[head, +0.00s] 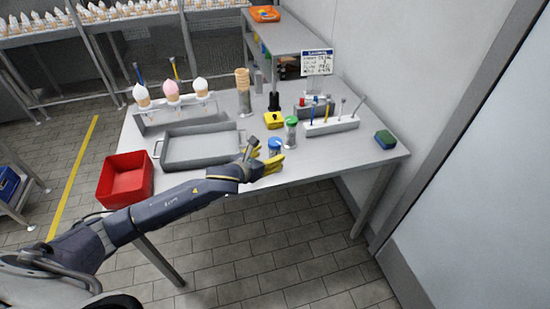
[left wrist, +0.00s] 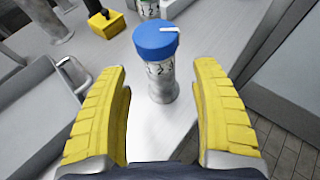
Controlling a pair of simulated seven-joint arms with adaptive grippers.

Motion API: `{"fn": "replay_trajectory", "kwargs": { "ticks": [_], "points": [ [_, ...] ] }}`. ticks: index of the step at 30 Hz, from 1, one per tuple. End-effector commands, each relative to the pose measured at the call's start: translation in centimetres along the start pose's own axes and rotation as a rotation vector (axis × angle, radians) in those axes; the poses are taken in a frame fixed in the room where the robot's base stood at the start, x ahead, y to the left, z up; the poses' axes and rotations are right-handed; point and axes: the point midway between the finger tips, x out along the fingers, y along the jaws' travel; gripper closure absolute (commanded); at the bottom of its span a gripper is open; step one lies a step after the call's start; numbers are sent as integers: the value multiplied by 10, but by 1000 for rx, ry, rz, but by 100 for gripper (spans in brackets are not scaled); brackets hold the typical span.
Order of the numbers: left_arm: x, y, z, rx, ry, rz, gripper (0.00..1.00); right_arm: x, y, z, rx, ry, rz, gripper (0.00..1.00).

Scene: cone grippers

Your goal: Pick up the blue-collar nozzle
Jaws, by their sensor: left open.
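The blue-collar nozzle (head: 274,146) appears to be the upright grey cylinder with a wide blue top near the table's front edge. In the left wrist view its blue top (left wrist: 156,40) has a white mark, with numbers on the pale band below. My left gripper (head: 265,158) has yellow fingers and is open at the front edge of the table. In the left wrist view the nozzle stands beyond and between the spread fingers, with visible gaps on both sides. A similar green-topped cylinder (head: 291,131) stands just behind it. My right gripper is not in view.
A yellow block with a black knob (head: 275,120) sits behind the nozzle. A grey tray (head: 203,148) and a red bin (head: 127,180) are to the left. A white rack of thin tools (head: 332,126) and a green-and-blue sponge (head: 385,139) are to the right.

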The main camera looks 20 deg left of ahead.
Motion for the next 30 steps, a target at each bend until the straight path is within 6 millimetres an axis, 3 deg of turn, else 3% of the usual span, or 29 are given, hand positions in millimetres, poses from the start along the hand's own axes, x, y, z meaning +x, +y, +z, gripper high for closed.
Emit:
{"fn": "replay_trajectory", "kwargs": {
  "ticks": [12, 24, 30],
  "points": [
    [45, 0, 0, -2, -1, 0, 35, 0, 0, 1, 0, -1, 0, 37],
    [51, 1, 0, -1, 0, 0, 35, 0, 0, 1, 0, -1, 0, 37],
    [50, 1, 0, -1, 0, 0, 58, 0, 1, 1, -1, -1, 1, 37]
  ]
}}
